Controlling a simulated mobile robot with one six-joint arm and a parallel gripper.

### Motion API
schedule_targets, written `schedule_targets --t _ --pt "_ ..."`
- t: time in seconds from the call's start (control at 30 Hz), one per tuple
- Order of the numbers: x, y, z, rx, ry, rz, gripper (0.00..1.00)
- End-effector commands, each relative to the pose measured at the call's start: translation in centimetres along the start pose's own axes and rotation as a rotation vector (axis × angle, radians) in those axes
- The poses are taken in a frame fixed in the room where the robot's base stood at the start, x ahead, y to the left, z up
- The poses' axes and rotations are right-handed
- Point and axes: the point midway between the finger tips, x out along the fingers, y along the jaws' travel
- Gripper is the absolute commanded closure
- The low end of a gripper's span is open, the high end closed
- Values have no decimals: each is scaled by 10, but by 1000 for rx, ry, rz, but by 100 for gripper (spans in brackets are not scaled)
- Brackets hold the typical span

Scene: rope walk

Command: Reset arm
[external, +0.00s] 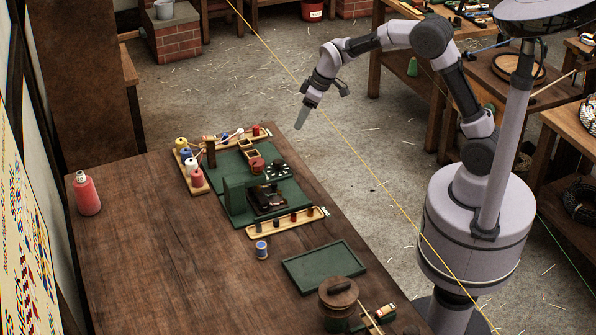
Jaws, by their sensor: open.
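My gripper (303,117) hangs at the end of my bent arm, pointing down, beyond the right edge of the wooden table (150,255). It is open, and nothing shows between its fingers. It is above and to the right of the green work mat (287,190) and touches nothing that I can see. The gap between the fingers is too small to make out from here.
Small spools (196,177) and trays (285,222) surround the mat. A yellow line (375,178) crosses the view near my arm.

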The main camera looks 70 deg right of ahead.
Motion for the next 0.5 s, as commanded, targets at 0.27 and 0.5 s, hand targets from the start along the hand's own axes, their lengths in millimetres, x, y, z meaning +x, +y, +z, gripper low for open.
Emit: schedule_targets --t 0.27,0.5 --pt "-191 -124 129 314 87 -57 50" --pt "-218 -168 243 505 110 -107 50"
